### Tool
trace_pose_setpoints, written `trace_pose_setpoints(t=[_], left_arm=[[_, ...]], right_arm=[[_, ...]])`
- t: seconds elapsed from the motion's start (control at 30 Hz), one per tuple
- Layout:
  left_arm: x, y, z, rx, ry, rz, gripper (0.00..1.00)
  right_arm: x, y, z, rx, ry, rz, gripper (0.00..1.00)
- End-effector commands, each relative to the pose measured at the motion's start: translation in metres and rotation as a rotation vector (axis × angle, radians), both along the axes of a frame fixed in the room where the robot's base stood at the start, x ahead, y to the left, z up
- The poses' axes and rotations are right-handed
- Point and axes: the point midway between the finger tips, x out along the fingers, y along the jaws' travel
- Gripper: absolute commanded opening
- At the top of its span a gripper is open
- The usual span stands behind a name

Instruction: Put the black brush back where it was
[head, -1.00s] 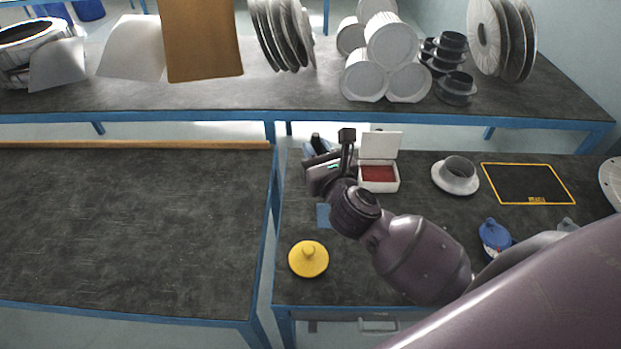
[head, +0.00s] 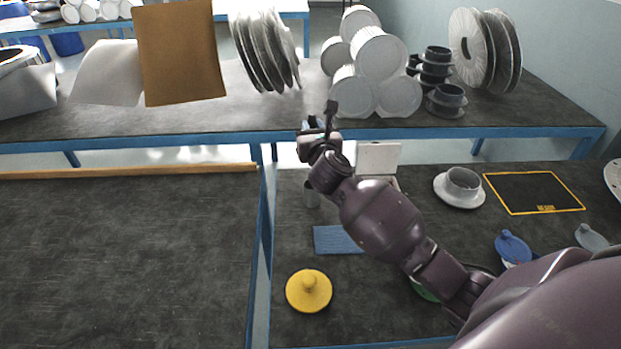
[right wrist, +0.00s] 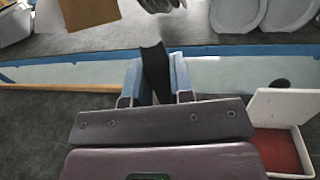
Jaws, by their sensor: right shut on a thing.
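My right gripper (head: 314,124) is raised over the far edge of the right-hand bench, in front of the back bench. In the right wrist view its two bluish fingers (right wrist: 157,78) are closed on the black brush (right wrist: 155,72), which stands roughly upright between them. In the head view the brush is mostly hidden by the gripper and wrist. A small grey cup (head: 311,194) stands on the bench below and nearer than the gripper, partly covered by my arm. My left gripper is not in view.
A white box (head: 378,158) with an open lid and red inside (right wrist: 277,150) stands right of the gripper. A blue pad (head: 336,240), yellow lid (head: 309,290), grey flanged collar (head: 462,187) and blue-lidded item (head: 512,248) lie on the bench. White rolls (head: 378,55) are behind.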

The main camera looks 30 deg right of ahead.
Motion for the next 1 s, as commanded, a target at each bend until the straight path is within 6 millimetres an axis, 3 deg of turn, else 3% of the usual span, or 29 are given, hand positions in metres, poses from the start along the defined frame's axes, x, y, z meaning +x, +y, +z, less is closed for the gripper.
trace_pose_setpoints(t=[0.03,0.1,0.3,0.57,0.8,1.0], left_arm=[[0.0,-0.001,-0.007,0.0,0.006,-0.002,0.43],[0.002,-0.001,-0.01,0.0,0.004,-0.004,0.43],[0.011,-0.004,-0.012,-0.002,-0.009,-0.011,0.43],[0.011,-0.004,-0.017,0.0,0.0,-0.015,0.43],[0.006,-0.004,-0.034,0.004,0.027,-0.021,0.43],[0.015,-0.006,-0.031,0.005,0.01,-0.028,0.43]], right_arm=[[0.0,0.0,-0.019,0.0,0.009,0.0,0.0],[0.0,0.0,-0.035,0.0,0.01,0.0,0.0],[0.0,0.0,-0.069,-0.001,0.008,0.0,0.0],[0.0,0.0,-0.084,0.0,0.003,0.001,0.0],[-0.001,0.0,-0.126,0.0,0.009,0.001,0.0],[0.0,0.001,-0.134,0.0,0.002,0.002,0.0]])
